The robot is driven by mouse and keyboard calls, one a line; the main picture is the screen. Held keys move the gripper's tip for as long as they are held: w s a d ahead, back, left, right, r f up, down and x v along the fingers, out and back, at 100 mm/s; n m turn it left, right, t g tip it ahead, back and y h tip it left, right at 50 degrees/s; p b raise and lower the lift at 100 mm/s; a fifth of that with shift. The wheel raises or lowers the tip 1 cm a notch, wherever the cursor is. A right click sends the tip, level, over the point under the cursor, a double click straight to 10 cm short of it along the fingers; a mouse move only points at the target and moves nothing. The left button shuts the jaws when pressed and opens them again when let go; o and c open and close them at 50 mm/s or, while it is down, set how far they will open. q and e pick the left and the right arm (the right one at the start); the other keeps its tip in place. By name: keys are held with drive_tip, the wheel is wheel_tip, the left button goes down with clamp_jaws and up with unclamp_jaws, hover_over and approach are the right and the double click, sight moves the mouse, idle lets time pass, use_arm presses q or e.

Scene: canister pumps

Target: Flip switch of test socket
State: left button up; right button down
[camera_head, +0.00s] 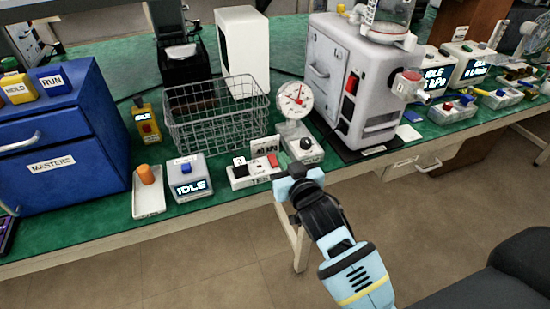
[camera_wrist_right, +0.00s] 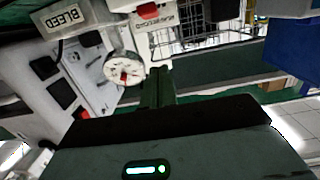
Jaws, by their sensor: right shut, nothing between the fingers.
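My left gripper is not in view.
A dial gauge (camera_head: 295,99) on a white base with a black knob stands close behind the gripper. A wire basket (camera_head: 215,115) is behind the block. A large white machine (camera_head: 345,80) stands right.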

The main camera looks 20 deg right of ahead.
sight(275, 164)
drive_tip(key=w, duration=0.5)
drive_tip(key=shift+w+a+f, duration=0.1)
drive_tip(key=shift+w+f, duration=0.2)
drive_tip(key=shift+w, duration=0.1)
wheel_tip(275, 164, down, 3)
drive_tip(key=shift+r+b, duration=0.1)
drive_tip(key=shift+b, duration=0.25)
drive_tip(key=shift+f, duration=0.45)
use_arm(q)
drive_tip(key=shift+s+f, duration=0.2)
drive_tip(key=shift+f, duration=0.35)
use_arm(e)
drive_tip(key=shift+w+f, duration=0.1)
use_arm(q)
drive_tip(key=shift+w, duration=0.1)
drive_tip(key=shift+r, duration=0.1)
